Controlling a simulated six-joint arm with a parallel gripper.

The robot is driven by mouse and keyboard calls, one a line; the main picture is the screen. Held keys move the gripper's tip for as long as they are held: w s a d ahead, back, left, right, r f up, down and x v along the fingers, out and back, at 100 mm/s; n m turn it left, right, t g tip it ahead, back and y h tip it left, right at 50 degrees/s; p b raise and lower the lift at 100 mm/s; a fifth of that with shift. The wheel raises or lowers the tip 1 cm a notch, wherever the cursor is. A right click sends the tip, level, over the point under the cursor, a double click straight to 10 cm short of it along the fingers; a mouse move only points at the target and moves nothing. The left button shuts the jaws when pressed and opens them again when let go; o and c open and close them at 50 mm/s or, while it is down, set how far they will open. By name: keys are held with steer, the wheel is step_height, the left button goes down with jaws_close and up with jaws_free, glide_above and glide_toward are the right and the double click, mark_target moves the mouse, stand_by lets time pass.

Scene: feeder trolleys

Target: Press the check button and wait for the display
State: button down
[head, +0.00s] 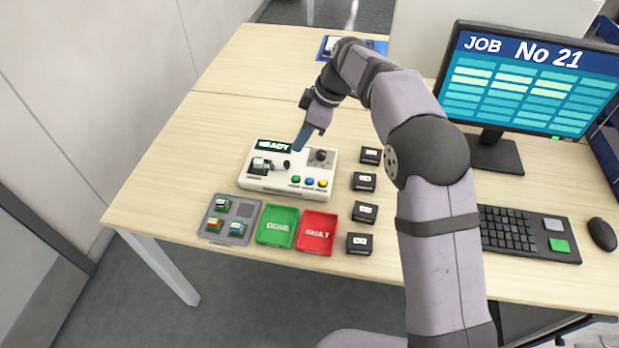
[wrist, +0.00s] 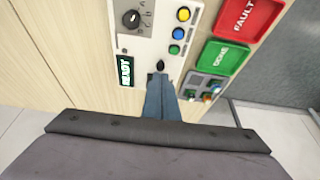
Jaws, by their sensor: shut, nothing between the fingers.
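The white test device (head: 243,182) stands on the table, and its display (head: 273,146) reads READY; the display also shows in the wrist view (wrist: 126,71). On its front right are a green button (head: 295,179), a blue button (head: 309,182) and a yellow button (head: 322,184); their labels are too small to read. A small green-and-white part (head: 259,166) sits at the device's left. A dark lever or knob (head: 287,164) is beside it. My gripper (head: 298,147) is shut and empty over the device's back edge. In the wrist view its fingertips (wrist: 160,78) point at the dark lever; contact is unclear.
A grey tray (head: 213,238) with several small parts, a green DONE tray (head: 277,242) and a red FAULT tray (head: 317,248) stand in front. Several black boxes (head: 364,181) line the right. A monitor (head: 535,75) shows JOB No 21. The table's left is clear.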

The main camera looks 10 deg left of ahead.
steer(key=s+d+r+m+p, duration=0.1)
steer(key=d+r+m+p, duration=0.1)
steer(key=d+r+p, duration=0.5)
steer(key=s+a+f+m+y+p, duration=0.1)
steer(key=s+a+m+y+p, duration=0.2)
steer(key=s+a+m+y, duration=0.25)
steer(key=w+f+m+t, duration=0.1)
steer(key=m, duration=0.1)
steer(key=w+d+f+m+t+h, duration=0.1)
steer(key=m, duration=0.1)
steer(key=w+d+f+m+t, duration=0.1)
steer(key=f+m, duration=0.1)
steer(key=shift+w+d+m+t+h, duration=0.1)
steer(key=shift+w+m+t+h, duration=0.15)
steer(key=shift+t+h, duration=0.15)
steer(key=shift+f, duration=0.15)
